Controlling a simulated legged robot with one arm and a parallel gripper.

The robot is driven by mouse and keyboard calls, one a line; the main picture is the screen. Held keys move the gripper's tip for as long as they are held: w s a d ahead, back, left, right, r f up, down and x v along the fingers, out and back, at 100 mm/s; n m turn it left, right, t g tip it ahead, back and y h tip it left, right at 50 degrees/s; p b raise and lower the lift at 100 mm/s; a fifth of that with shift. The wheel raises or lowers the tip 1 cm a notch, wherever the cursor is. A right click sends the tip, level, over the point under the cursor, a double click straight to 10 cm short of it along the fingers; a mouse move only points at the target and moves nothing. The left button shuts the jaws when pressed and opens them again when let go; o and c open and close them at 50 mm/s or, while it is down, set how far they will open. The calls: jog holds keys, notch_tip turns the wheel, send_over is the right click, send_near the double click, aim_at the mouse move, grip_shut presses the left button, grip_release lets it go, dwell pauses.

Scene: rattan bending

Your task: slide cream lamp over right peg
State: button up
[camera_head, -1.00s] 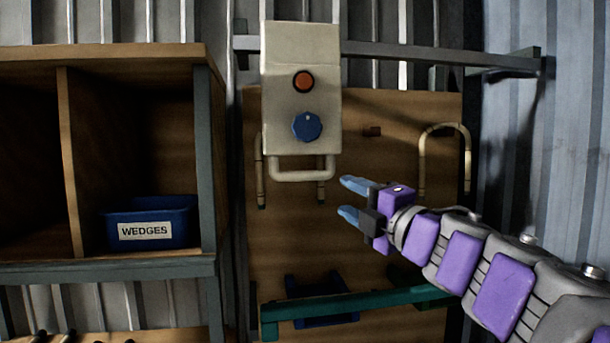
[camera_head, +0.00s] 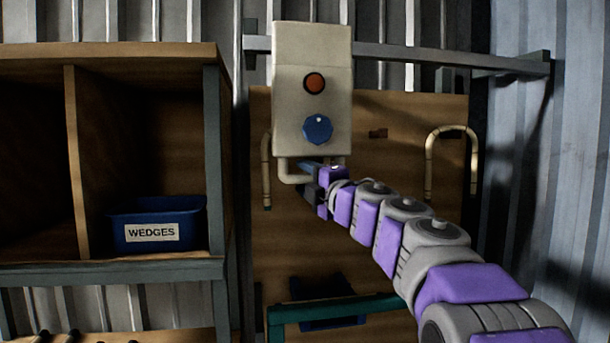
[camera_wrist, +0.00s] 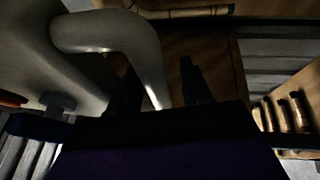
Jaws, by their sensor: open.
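The cream lamp (camera_head: 312,50), a box with an orange button, a blue knob and a loop handle (camera_head: 292,178) below, hangs upright at the rail. My gripper (camera_head: 310,180) is open at the handle, which it partly hides. In the wrist view the handle (camera_wrist: 150,60) runs down between the two dark fingers (camera_wrist: 160,88); I cannot tell whether they touch it. A short brown peg (camera_head: 378,133) sticks out of the wooden board, right of the lamp. Any peg behind the lamp is hidden.
A grey rail (camera_head: 440,58) crosses above the board (camera_head: 400,100). Bent canes hang left (camera_head: 265,170) and right (camera_head: 430,165) on it. A shelf (camera_head: 140,270) with a blue WEDGES bin (camera_head: 190,222) stands left. A green bar (camera_head: 345,306) lies below.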

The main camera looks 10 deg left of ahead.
jog(key=shift+w+a+r, duration=0.1)
jog(key=shift+w+a, duration=0.35)
jog(key=shift+a, duration=0.3)
jog(key=shift+w+d+r, duration=0.1)
jog(key=shift+d+r, duration=0.05)
jog(key=shift+d, duration=0.85)
jog(key=shift+c, duration=1.2)
jog(key=shift+a, duration=0.5)
jog(key=c, duration=0.3)
grip_shut()
